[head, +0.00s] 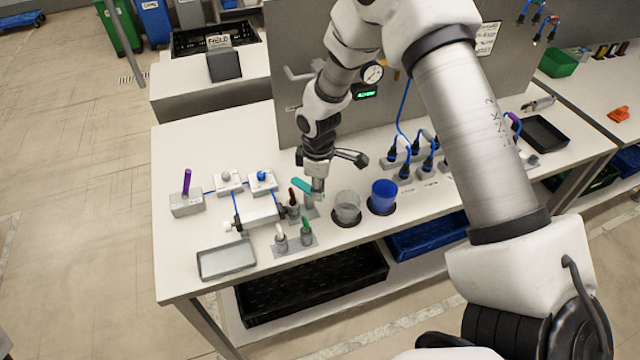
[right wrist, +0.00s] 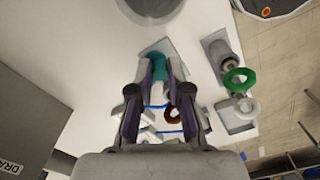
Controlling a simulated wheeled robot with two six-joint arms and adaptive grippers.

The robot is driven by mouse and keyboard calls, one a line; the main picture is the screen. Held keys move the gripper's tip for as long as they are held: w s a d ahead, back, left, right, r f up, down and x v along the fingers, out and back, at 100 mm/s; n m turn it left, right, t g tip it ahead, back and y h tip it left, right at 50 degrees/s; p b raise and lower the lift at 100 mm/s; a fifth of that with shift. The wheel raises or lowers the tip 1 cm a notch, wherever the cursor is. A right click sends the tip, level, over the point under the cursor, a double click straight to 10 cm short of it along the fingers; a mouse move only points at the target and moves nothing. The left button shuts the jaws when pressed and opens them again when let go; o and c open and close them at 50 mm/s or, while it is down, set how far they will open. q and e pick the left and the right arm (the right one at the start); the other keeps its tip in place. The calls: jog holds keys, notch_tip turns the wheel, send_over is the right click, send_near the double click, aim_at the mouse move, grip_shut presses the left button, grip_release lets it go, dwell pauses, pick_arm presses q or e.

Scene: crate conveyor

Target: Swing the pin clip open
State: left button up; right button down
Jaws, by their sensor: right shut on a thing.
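A teal clip (head: 301,186) sticks out to the left of my right gripper (head: 317,192) in the head view, above a small grey base (head: 311,212) on the white table. In the right wrist view the teal clip (right wrist: 176,64) shows at and between the fingertips of my right gripper (right wrist: 162,82). The right gripper is shut on the clip and points down at it. The fingers hide part of the clip, and I cannot tell how far it is swung. My left gripper is not in view.
A clear cup (head: 347,205) and a blue cup (head: 384,194) stand just right of the gripper. Brown-, green- and white-topped pins stand close by; the green ring (right wrist: 240,76) shows in the wrist view. A grey panel (head: 290,75) rises behind. A shallow tray (head: 227,260) lies front left.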

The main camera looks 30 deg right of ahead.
jog(key=shift+a+m, duration=0.1)
jog(key=shift+m, duration=0.4)
jog(key=shift+f, duration=0.1)
jog(key=c, duration=1.1)
grip_release()
jog(key=shift+w, duration=0.1)
notch_tip(320, 180, up, 12)
